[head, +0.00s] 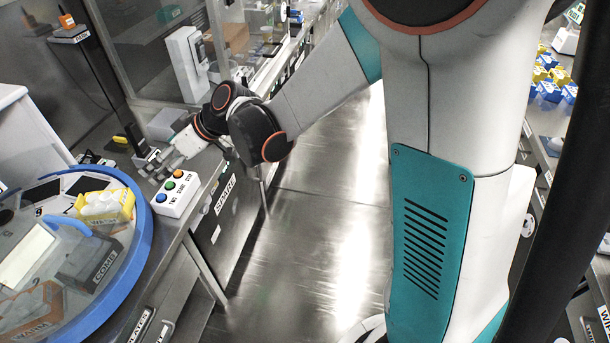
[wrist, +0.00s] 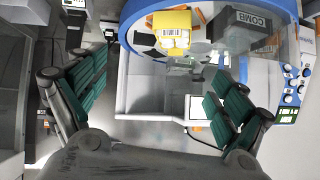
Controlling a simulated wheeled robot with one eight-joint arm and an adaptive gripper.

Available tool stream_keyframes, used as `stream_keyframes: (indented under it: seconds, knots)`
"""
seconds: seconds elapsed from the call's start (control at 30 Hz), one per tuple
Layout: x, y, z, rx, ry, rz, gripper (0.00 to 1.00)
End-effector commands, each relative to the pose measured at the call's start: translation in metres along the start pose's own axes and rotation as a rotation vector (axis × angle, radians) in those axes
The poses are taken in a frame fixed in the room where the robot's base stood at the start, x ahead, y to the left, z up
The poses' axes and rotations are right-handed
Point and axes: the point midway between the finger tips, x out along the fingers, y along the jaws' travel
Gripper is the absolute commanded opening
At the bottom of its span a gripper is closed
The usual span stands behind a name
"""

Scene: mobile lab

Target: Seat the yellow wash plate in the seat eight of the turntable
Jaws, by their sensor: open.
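The turntable is at the lower left of the head view, with a thick blue rim (head: 147,235); its blue rim also shows at the top of the wrist view (wrist: 133,50). The yellow wash plate (head: 122,200), with white tops, sits on the turntable near its back right edge. In the wrist view the yellow plate (wrist: 172,22) is at the top centre, beyond my fingers. My gripper (head: 158,163) is open and empty, near the button box behind the turntable's right side. Its teal fingers are spread wide in the wrist view (wrist: 155,100).
A dark block marked COMB (head: 88,262) and a brown box (head: 32,308) are also on the turntable. A white button box (head: 177,194) stands at the bench edge beside the rim. A clear-walled enclosure stands behind. The aisle floor (head: 320,230) is clear.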

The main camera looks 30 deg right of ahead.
Motion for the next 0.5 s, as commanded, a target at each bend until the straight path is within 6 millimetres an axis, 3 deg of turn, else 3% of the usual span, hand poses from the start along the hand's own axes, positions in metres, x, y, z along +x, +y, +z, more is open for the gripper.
stream_keyframes:
  seconds: [0.03,0.27,0.5]
  knots:
    - [-0.019,-0.003,0.003,0.028,-0.021,0.028,0.91]
    - [-0.093,-0.011,0.024,0.171,-0.111,0.174,0.91]
    - [-0.167,-0.025,0.061,0.316,-0.174,0.342,0.91]
